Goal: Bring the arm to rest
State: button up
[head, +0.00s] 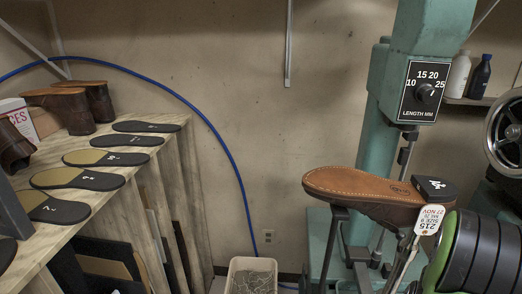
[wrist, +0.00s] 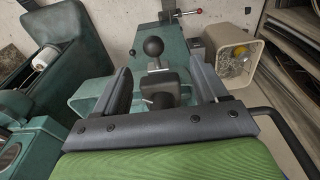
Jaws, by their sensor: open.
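My gripper (wrist: 158,74) shows in the wrist view with its two dark fingers spread apart. No object is clamped in it. A black ball knob (wrist: 153,47) on a short stem and a dark block (wrist: 158,88) show between and beyond the fingers, on the teal machine. I cannot tell how far they are from the fingers. My gripper's fingers cannot be made out in the head view. There, the teal sole stitcher (head: 432,40) carries a stitch length dial (head: 426,93). A brown shoe (head: 360,190) sits sole up with a black heel (head: 434,188) and a paper tag (head: 429,220).
A wooden bench (head: 165,143) at left holds several soles and brown boots (head: 99,97). A blue hose (head: 215,130) arcs along the wall. A beige bin (head: 252,264) stands on the floor. A handwheel (head: 503,140) and bottles (head: 480,76) are at right.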

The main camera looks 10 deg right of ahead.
jog(key=w+a+r+n+t, duration=0.1)
jog(key=w+a+r, duration=0.2)
jog(key=a+r, duration=0.55)
jog(key=s+a+r+n+t, duration=0.1)
jog(key=s+a+r, duration=0.3)
jog(key=a+r, duration=0.2)
jog(key=s+a+r+n+t, duration=0.1)
jog(key=s+a+r+t, duration=0.1)
jog(key=s+a+r, duration=0.2)
notch_tip(320, 180, up, 4)
jog(key=shift+s+a, duration=0.25)
jog(key=shift+a, duration=0.85)
